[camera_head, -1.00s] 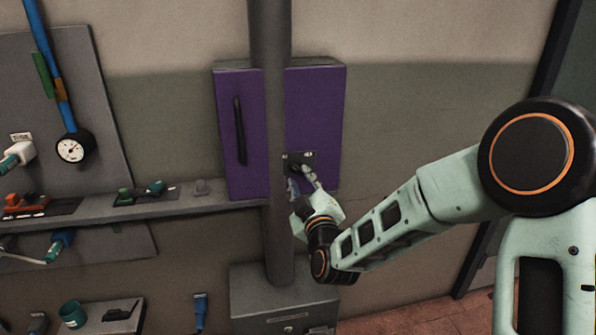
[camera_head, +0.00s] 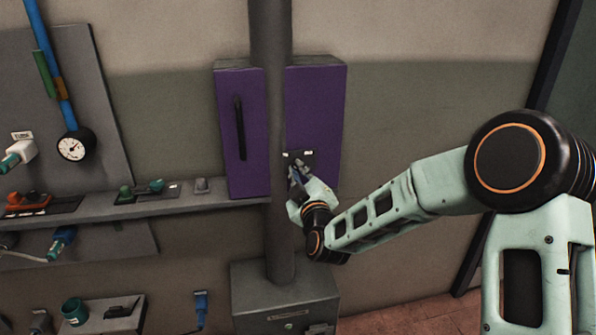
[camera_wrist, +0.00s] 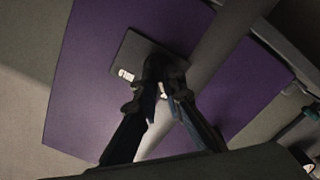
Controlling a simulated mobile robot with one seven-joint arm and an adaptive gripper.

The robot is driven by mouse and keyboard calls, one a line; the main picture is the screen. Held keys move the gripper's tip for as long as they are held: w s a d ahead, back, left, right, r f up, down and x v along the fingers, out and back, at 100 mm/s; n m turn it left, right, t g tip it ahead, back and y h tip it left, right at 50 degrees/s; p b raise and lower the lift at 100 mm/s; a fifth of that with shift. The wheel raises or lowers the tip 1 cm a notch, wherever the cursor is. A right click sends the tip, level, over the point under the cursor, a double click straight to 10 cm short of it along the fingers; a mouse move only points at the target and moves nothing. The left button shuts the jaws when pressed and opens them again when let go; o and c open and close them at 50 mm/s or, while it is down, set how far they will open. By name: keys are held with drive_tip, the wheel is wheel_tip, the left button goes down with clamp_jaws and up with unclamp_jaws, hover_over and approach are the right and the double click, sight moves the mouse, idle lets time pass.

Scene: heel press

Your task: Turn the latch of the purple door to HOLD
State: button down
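The purple door (camera_head: 313,110) is the front of a wall cabinet, right of a grey vertical pipe. Its dark latch plate (camera_head: 309,159) sits low on the door, with small white labels whose text I cannot read. In the wrist view the plate (camera_wrist: 131,50) is tilted, and the dark latch knob (camera_wrist: 163,68) stands out from it. My gripper (camera_head: 298,174) is at the plate. In the wrist view its fingers (camera_wrist: 160,82) converge at the knob and appear closed around it. They hide part of the latch, so its exact angle is unclear.
The grey pipe (camera_head: 271,120) runs close left of the latch. A second purple panel with a black handle (camera_head: 240,128) is left of the pipe. A shelf (camera_head: 215,203) with small fittings runs left, and a grey box (camera_head: 285,293) stands below. The wall to the right is clear.

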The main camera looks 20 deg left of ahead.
drive_tip(key=shift+m+b, duration=0.3)
drive_tip(key=shift+b, duration=0.2)
drive_tip(key=shift+w+d+m+b, duration=0.1)
drive_tip(key=shift+m+b, duration=2.8)
drive_tip(key=shift+b, duration=0.05)
drive_tip(key=shift+w+d+m+b, duration=0.1)
drive_tip(key=shift+d+m+b, duration=0.05)
drive_tip(key=shift+m+b, duration=2.8)
drive_tip(key=shift+w+d+m+b, duration=0.1)
drive_tip(key=shift+m+b, duration=2.75)
drive_tip(key=shift+b, duration=0.1)
drive_tip(key=c, duration=2)
unclamp_jaws()
drive_tip(key=shift+s+d, duration=0.1)
drive_tip(key=shift+s, duration=0.05)
